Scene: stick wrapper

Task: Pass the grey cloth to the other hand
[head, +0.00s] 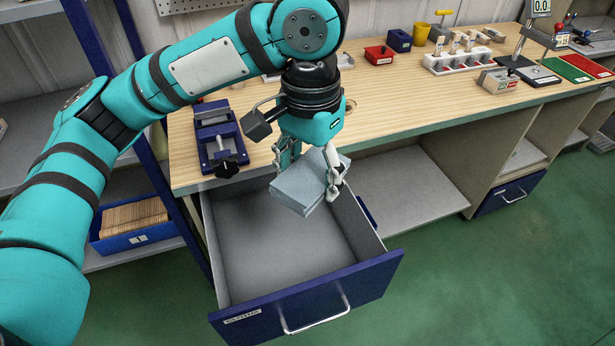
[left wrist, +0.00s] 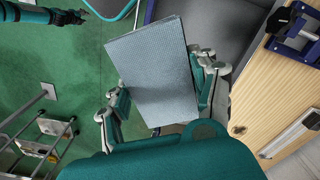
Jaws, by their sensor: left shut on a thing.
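The grey cloth (head: 297,193) is a flat, folded, blue-grey rectangle, held tilted above the open drawer (head: 235,255). My left gripper (head: 310,178) comes down from above and is shut on the cloth, with a finger on either side of it. In the left wrist view the cloth (left wrist: 150,65) sticks out well past the fingers of my left gripper (left wrist: 160,88). My right gripper (left wrist: 68,17) seems to show small at the top left of the left wrist view, apart from the cloth. Its jaws are too small to read, and it is outside the head view.
The wooden workbench (head: 400,128) stands behind the drawer. A blue vise (head: 213,135) sits near its left front edge, close to my left arm. A small red bin (head: 379,55) and a white rack (head: 460,62) stand farther back. Green floor lies open at the right.

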